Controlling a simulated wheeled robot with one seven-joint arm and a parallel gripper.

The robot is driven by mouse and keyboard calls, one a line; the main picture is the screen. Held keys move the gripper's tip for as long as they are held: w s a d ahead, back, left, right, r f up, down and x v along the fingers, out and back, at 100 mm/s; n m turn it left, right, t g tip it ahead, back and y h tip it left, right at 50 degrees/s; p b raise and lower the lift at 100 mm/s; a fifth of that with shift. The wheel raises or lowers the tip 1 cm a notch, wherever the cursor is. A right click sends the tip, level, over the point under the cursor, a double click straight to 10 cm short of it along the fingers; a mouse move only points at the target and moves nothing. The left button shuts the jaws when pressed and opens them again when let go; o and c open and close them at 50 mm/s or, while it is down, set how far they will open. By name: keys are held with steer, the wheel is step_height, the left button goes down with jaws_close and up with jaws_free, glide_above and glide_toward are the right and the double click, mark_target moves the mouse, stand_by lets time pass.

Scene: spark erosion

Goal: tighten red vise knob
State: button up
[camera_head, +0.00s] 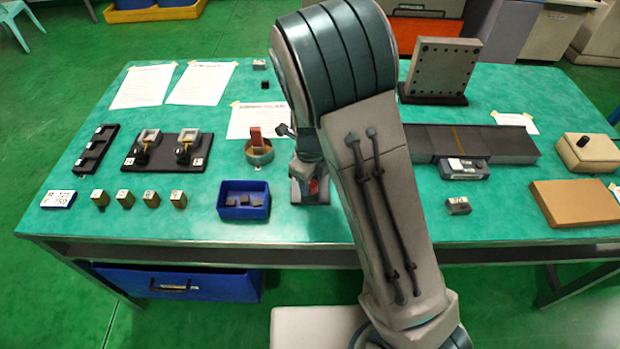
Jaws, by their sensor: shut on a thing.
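A small grey vise (297,193) stands on the green table, just left of my arm. A bit of its red knob (313,187) shows at the vise. My gripper (310,178) points down over the vise and is shut on the red knob. My arm hides the right side of the gripper, and the fingertips are too small to see clearly.
A blue bin (243,212) with dark blocks and a round copper-coloured dish (259,157) holding a red piece stand left of the vise. Several brass blocks (124,199) and a black fixture plate (168,163) lie farther left. A dark rail (480,143) lies right of my arm.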

mark_target(312, 184)
steer(key=shift+w, duration=0.1)
steer(key=o, duration=1)
steer(key=shift+r, duration=0.1)
step_height(312, 184, up, 14)
steer(key=shift+d, duration=0.1)
steer(key=s+d+r+n+t, duration=0.1)
steer(key=s+d+r+n, duration=0.2)
steer(key=s+d+n, duration=0.3)
steer(key=s+d+r+n+t, duration=0.2)
steer(key=s+d+n, duration=0.5)
steer(key=s+n, duration=0.6)
steer(key=r+n, duration=0.1)
steer(key=n, duration=0.5)
steer(key=shift+d+r, duration=0.2)
steer(key=shift+r, duration=0.2)
